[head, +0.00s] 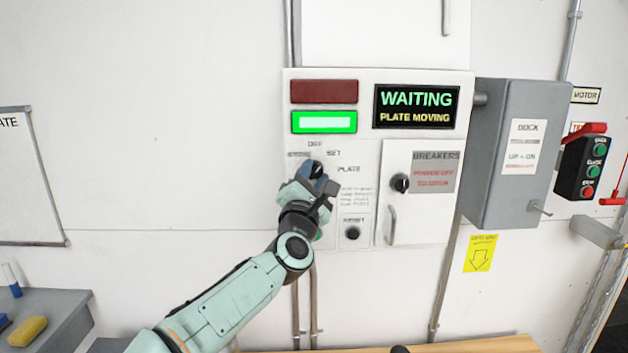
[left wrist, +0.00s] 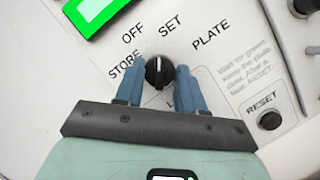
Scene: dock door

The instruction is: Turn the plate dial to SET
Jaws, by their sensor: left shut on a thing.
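The plate dial (left wrist: 158,72) is a round black knob with a white pointer line, on the white control panel (head: 370,85). Around it are the labels STORE, OFF, SET and PLATE. In the left wrist view the pointer stands nearly straight up, between OFF and SET and nearer SET. My left gripper (head: 317,172) is at the dial, its blue fingers (left wrist: 160,85) on either side of the knob and shut on it. In the head view the gripper hides part of the dial. The display (head: 416,106) reads WAITING, PLATE MOVING. My right gripper is not in view.
The green lamp (head: 324,122) is lit; the red one (head: 324,91) above is dark. A RESET button (head: 353,233) is below right of the dial. A grey dock box (head: 505,150) juts out at the right.

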